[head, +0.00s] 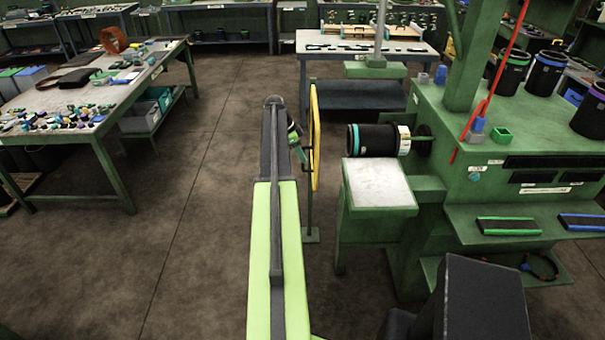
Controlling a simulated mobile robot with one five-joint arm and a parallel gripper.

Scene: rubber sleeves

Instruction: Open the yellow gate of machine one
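The yellow gate (315,137) stands almost edge-on to me in the head view, left of the black sleeve. It looks like a thin upright frame on a green post with a foot on the floor. Behind it, the black sleeve with a teal band (377,140) sits level on the green machine (432,115). My arm reaches forward from the bottom middle. My gripper (299,150) appears just left of the gate, partly hidden by my arm. I cannot tell whether it touches the gate or whether its fingers are apart.
A grey-topped stand (380,184) is below the sleeve. A red bar (497,85) slants over the machine's top, where dark sleeves stand. A cluttered table (78,98) is at left. Bare floor (190,220) lies between that table and my arm. Another bench (345,50) stands behind.

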